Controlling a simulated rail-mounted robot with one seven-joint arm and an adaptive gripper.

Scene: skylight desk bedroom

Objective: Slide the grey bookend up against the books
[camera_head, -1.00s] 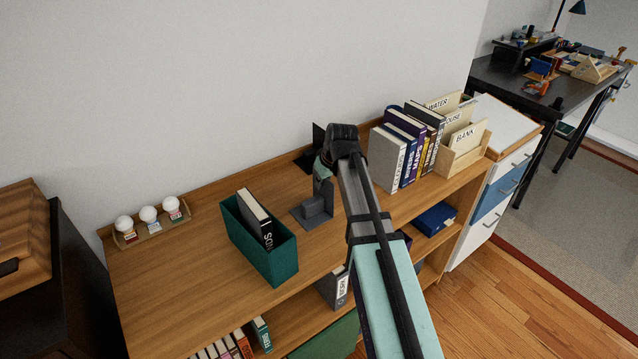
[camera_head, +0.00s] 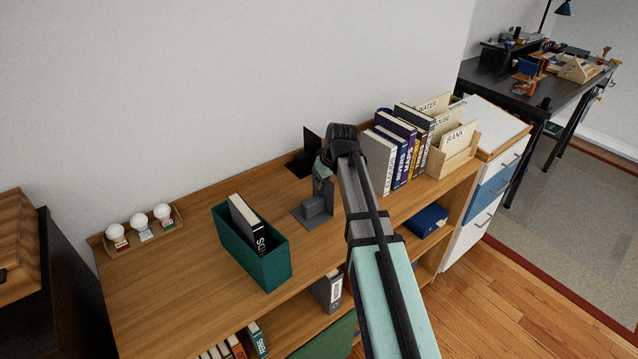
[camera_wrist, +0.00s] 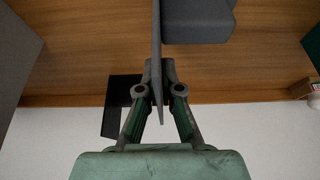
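The row of upright books (camera_head: 400,147) stands to the right, led by a grey-covered one. A gap separates bookend and books. A grey surface at the wrist view's left edge (camera_wrist: 15,60) appears to be the near book.
A black bookend (camera_head: 303,165) stands behind, near the wall. A green box (camera_head: 265,272) with a book is left of the grey bookend. A bulb tray (camera_head: 146,234) is farther left. A wooden file box (camera_head: 455,165) adjoins the books. Bare shelf top lies before the books.

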